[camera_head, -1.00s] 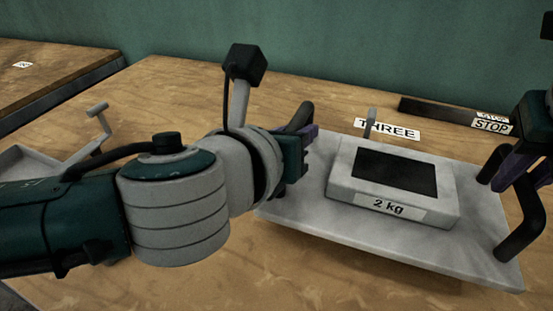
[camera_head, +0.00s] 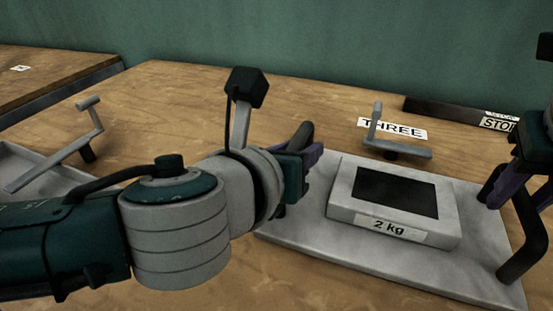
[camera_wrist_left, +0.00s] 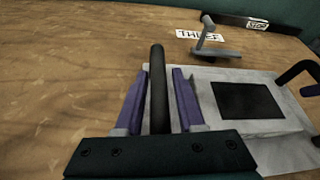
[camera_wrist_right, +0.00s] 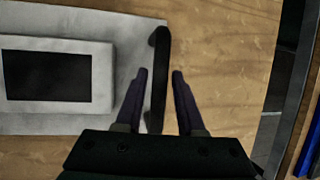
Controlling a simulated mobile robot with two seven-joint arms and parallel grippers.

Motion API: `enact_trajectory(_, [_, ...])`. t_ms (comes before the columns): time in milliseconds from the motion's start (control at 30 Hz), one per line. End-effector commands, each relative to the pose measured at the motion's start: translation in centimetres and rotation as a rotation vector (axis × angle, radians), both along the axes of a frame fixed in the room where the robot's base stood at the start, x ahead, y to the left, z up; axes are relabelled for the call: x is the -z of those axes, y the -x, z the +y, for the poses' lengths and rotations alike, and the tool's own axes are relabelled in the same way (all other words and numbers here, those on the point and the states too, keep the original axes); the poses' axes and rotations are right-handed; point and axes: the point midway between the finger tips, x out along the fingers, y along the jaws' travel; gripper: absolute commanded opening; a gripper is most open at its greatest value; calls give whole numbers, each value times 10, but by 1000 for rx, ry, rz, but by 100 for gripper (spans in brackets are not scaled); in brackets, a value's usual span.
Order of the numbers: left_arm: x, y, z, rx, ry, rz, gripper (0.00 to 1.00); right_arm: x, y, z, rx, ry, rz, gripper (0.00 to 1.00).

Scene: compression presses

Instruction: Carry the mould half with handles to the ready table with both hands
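The mould half with handles is a grey plate (camera_head: 300,236) with a raised block (camera_head: 345,205) labelled "2 kg". It appears to lie flat on the wooden table. My left gripper (camera_wrist_left: 158,95) is at its left black handle (camera_wrist_left: 158,75), which stands between the purple fingers with gaps on both sides. My right gripper (camera_wrist_right: 159,80) is open around the right black handle (camera_wrist_right: 160,50), one finger on each side. In the head view, the right gripper is partly cut off by the edge, and the left wrist hides part of the left handle.
Behind the mould half are a grey lever piece (camera_head: 395,148), a "THREE" sign (camera_head: 392,129) and a dark bar (camera_head: 450,109) with a "STOP" sign. A grey tray with a handle (camera_head: 75,147) stands left. Another table (camera_head: 50,70) is far left. Bare wood (camera_head: 190,95) lies between.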

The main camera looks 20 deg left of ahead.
Motion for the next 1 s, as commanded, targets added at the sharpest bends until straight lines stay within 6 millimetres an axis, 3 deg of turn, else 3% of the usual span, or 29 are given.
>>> enact_trajectory(100, [-1,0,0,0,0,0,52,0,0,0,0,0,0,52])
enact_trajectory(467, [-2,6,1,-1,0,1,52,0,0,0,0,0,0,52])
enact_trajectory(1000, [-38,96,8,1,1,3,52,0,0,0,0,0,0,52])
